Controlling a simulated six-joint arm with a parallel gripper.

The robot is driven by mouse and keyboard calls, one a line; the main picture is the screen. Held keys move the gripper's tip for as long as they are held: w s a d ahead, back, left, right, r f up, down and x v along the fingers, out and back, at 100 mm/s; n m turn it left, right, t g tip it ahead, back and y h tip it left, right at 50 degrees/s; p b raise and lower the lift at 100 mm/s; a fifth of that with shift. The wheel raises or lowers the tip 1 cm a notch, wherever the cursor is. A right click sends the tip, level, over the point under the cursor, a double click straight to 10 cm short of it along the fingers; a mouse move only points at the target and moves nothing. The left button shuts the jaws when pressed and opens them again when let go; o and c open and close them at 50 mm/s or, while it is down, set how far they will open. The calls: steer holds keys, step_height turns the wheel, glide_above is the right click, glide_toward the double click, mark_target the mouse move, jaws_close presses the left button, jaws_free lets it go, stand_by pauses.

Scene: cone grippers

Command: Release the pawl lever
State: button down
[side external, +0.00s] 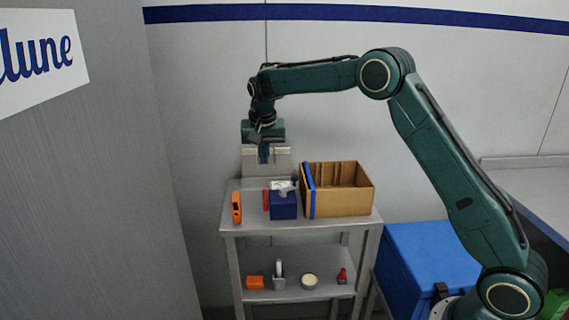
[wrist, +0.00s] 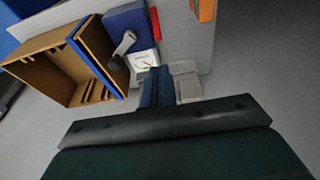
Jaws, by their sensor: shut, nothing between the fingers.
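A dark blue block (side external: 283,207) stands on the top of the metal cart, with a grey lever (side external: 286,190) on its upper part. The wrist view shows the block (wrist: 124,18) and the lever (wrist: 124,43) at the upper left of my fingers, beside a white plate with a small dial (wrist: 145,61). My gripper (side external: 264,158) points down, above and behind the block, in front of a light grey fixture (side external: 281,165). In the wrist view my gripper's blue fingers (wrist: 157,75) are together and empty, apart from the lever. The fingers partly hide the fixture.
An open cardboard box (side external: 345,190) with a blue strip stands right of the block. An orange device (side external: 237,207) and a small red item (side external: 266,199) are to its left. The lower shelf (side external: 310,292) holds several small items. A blue bin (side external: 425,262) stands right of the cart.

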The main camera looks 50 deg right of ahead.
mark_target(265, 192)
steer(key=shift+x, duration=5)
steer(key=shift+s+a+r+t+h, duration=0.2)
steer(key=shift+s+a+t+h, duration=0.05)
steer(key=shift+a+t+h, duration=0.05)
steer(key=shift+s+a+r+t+h, duration=0.2)
steer(key=shift+s+a+t+h, duration=0.25)
steer(key=shift+t+h, duration=0.15)
steer(key=shift+s+a+r+t+h, duration=0.15)
steer(key=shift+s+a+t+h, duration=0.8)
steer(key=shift+t+h, duration=0.25)
steer(key=shift+s+a, duration=0.3)
steer(key=shift+s, duration=0.1)
steer(key=shift+s+a+r, duration=0.35)
steer(key=shift+a, duration=0.1)
